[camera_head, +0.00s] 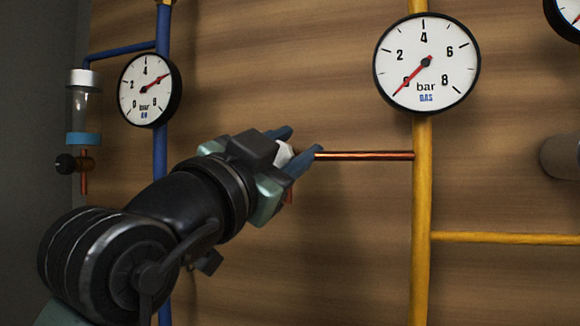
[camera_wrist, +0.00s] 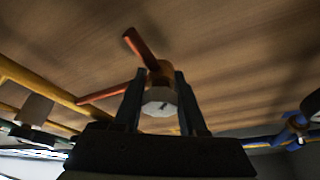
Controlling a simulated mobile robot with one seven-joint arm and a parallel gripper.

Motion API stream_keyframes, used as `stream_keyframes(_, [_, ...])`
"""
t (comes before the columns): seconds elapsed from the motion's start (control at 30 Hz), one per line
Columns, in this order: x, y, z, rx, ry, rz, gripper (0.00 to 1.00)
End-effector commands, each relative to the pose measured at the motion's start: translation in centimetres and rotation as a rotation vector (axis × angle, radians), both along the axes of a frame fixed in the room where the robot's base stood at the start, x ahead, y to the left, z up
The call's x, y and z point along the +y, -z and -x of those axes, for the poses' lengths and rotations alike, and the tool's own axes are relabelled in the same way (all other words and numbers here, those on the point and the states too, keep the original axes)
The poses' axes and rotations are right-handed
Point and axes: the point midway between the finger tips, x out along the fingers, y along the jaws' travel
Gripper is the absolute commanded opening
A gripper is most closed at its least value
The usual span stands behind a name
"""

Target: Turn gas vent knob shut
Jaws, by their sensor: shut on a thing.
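The gas vent knob (camera_wrist: 160,98) is a pale round knob with a dark mark on its face, on an orange-copper valve body (camera_wrist: 161,74). My gripper (camera_wrist: 160,85) is shut on this knob, one finger on each side. In the head view my gripper (camera_head: 297,147) is at the left end of a copper pipe (camera_head: 365,156), and only a pale bit of the knob (camera_head: 284,153) shows between the blue fingers. The pipe joins the yellow gas pipe (camera_head: 421,200). The GAS gauge (camera_head: 427,63) has its red needle at 0.
A second gauge (camera_head: 150,90) sits on a blue pipe (camera_head: 160,150) at the left, beside a clear cylinder (camera_head: 84,105) with a dark knob (camera_head: 66,163). A yellow branch pipe (camera_head: 505,238) runs right. A grey cylinder (camera_head: 560,157) is at the right edge. The wooden wall (camera_head: 340,240) is bare below the copper pipe.

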Motion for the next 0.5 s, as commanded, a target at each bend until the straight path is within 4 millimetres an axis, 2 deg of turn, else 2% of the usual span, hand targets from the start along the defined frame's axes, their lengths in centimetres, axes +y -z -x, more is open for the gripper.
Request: stream_keyframes(0.5, [-0.42, 0.40, 0.12, -0.145, 0.002, -0.452, 0.00])
